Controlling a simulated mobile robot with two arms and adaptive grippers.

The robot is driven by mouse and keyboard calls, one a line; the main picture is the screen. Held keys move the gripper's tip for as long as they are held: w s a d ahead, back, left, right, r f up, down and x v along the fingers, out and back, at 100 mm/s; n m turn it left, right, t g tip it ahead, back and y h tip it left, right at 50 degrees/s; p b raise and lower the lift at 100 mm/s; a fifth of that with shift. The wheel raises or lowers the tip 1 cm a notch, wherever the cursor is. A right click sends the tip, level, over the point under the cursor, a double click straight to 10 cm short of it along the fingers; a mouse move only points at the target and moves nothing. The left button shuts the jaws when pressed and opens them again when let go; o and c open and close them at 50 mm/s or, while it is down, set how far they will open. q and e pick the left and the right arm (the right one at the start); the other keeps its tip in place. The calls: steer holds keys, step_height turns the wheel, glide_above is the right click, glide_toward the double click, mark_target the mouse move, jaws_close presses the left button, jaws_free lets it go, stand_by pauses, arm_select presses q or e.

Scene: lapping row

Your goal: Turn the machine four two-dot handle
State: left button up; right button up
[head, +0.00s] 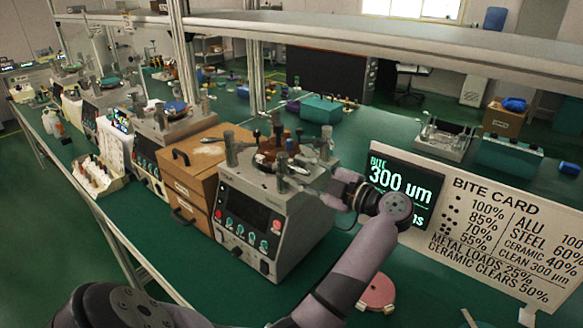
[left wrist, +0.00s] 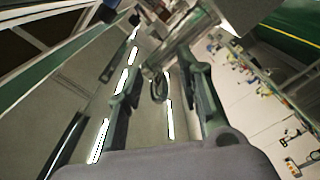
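A grey lapping machine (head: 258,221) stands on the green bench in the middle of the head view, with a brown round plate (head: 268,160) and several dark upright posts and knobs on top. Dot marks on its handles are too small to read. My left gripper (head: 287,168) reaches in from the right over the machine's top, close to these fittings; whether it touches one I cannot tell. In the left wrist view its two fingers (left wrist: 160,80) stand apart, with a dark looped part (left wrist: 157,90) showing between or beyond them. My right gripper is not in view.
A brown drawer box (head: 189,180) stands against the machine's left side. More machines (head: 172,130) line the bench to the left. A black display (head: 400,190) and a white bite card (head: 505,235) stand at right. A pink disc (head: 378,291) lies on the bench near my arm.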

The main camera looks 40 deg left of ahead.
arm_select(q)
steer(key=shift+d+r, duration=0.1)
steer(key=shift+r, duration=0.05)
jaws_close()
stand_by(0.4)
stand_by(0.5)
